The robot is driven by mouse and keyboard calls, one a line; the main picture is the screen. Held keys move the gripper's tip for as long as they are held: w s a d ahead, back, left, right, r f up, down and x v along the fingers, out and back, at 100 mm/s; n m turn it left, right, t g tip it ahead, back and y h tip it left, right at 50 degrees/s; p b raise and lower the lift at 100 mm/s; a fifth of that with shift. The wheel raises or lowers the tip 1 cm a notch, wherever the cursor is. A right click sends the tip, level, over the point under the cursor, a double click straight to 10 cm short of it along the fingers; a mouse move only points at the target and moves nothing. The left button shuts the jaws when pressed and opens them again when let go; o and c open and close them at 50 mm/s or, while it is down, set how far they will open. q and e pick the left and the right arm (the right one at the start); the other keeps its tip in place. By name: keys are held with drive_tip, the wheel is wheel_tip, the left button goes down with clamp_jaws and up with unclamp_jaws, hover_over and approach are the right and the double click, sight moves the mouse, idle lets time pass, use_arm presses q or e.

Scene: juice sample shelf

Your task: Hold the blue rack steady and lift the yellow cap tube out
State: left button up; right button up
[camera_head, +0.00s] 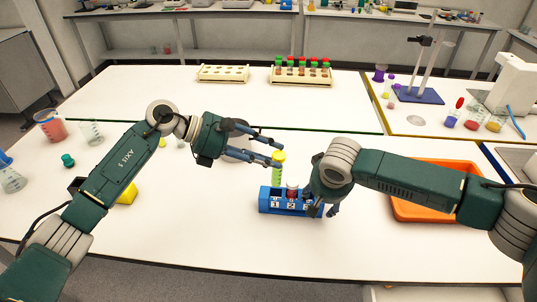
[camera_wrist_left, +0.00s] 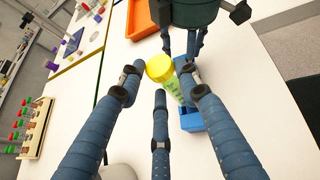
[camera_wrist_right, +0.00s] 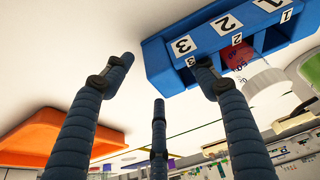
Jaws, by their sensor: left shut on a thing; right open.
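The yellow cap tube (camera_head: 278,170) is upright, with a green body, above the left part of the blue rack (camera_head: 283,207); I cannot tell whether its lower end is inside a slot. Its cap (camera_wrist_left: 159,68) also shows in the left wrist view. My left gripper (camera_head: 279,152) is shut on this tube near its top. The rack, labelled 1, 2 and 3, stands on the table and holds a red tube (camera_head: 292,187). My right gripper (camera_wrist_right: 160,70) is open at the rack's right end, with one finger against or inside it near label 3; the exact contact is hidden.
An orange tray (camera_head: 432,207) lies right, behind my right forearm. A rack of several red- and green-capped tubes (camera_head: 301,72) and a pale rack (camera_head: 223,73) stand at the back. Beakers (camera_head: 51,126) stand far left. The table in front of the blue rack is clear.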

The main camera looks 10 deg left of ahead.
drive_tip(key=v, duration=1.2)
drive_tip(key=shift+f, duration=0.1)
